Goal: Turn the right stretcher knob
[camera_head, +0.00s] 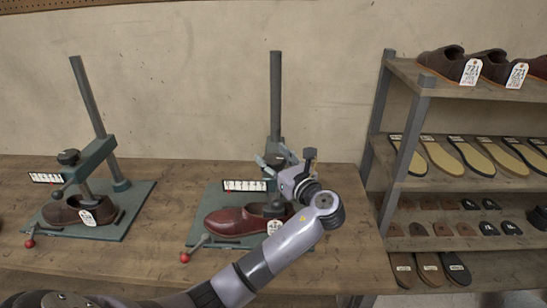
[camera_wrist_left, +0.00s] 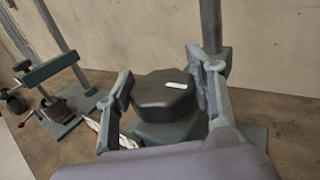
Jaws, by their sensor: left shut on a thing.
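The right stretcher (camera_head: 276,95) stands on a green base plate (camera_head: 203,232) on the workbench, with a reddish-brown shoe (camera_head: 235,222) mounted on it. Its dark, faceted knob (camera_wrist_left: 165,92) with a small white mark shows in the left wrist view, between the fingers of my left gripper (camera_wrist_left: 162,90). My left gripper is shut on the knob. My right gripper is in neither view.
The left stretcher (camera_head: 97,157) holds a dark brown shoe (camera_head: 64,213). Red-balled levers (camera_head: 185,257) stick out in front. A shelf rack (camera_head: 399,150) with shoes and soles stands at the right. A scale strip (camera_head: 245,186) is on the right stretcher. Bench between the stretchers is clear.

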